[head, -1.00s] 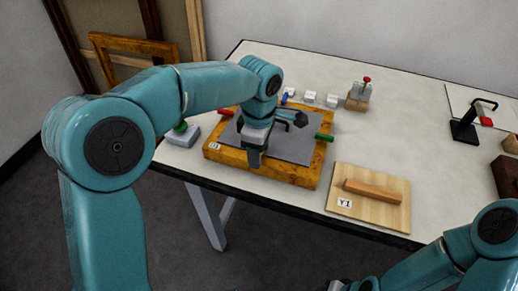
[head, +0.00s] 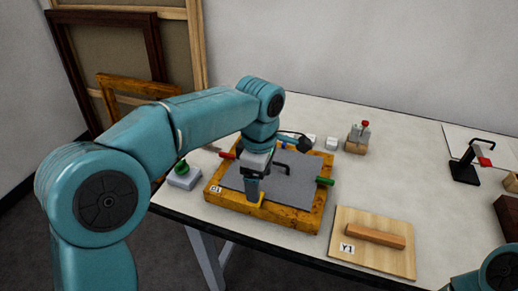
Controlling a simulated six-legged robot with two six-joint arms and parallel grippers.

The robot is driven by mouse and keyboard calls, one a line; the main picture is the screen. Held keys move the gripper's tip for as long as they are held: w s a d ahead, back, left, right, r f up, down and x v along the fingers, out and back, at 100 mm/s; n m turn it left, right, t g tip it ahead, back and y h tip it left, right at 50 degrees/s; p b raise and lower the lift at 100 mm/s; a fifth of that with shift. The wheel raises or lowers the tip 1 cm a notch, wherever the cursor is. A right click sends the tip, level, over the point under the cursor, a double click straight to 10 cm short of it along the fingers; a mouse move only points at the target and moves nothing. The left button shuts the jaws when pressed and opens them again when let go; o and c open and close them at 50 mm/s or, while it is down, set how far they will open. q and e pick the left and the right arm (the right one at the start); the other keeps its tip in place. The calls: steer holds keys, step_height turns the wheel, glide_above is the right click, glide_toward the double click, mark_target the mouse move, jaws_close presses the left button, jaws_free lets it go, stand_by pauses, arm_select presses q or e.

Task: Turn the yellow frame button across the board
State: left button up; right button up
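A wooden frame (head: 285,217) with a grey board (head: 300,180) in it lies on the table. The yellow button (head: 261,199) is on the frame's front rail, partly hidden by my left gripper (head: 253,197). I cannot tell clearly whether its end reaches over the board. The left gripper points down at the button; its fingers look like one dark block, so their opening and any grip are unclear. A red button (head: 228,156) is at the left rail and a green button (head: 325,181) at the right rail. My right gripper is out of view.
A light board with a wooden bar, labelled Y1 (head: 345,255), lies right of the frame. A grey block with a green knob (head: 184,177) stands left. White blocks (head: 332,143) and a red-knobbed block (head: 357,138) stand behind. A black stand (head: 466,165) is at right.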

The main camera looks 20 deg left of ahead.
arm_select(q)
step_height(320, 180, up, 11)
steer(key=p, duration=0.1)
steer(key=shift+f+p, duration=0.2)
steer(key=shift+p, duration=0.2)
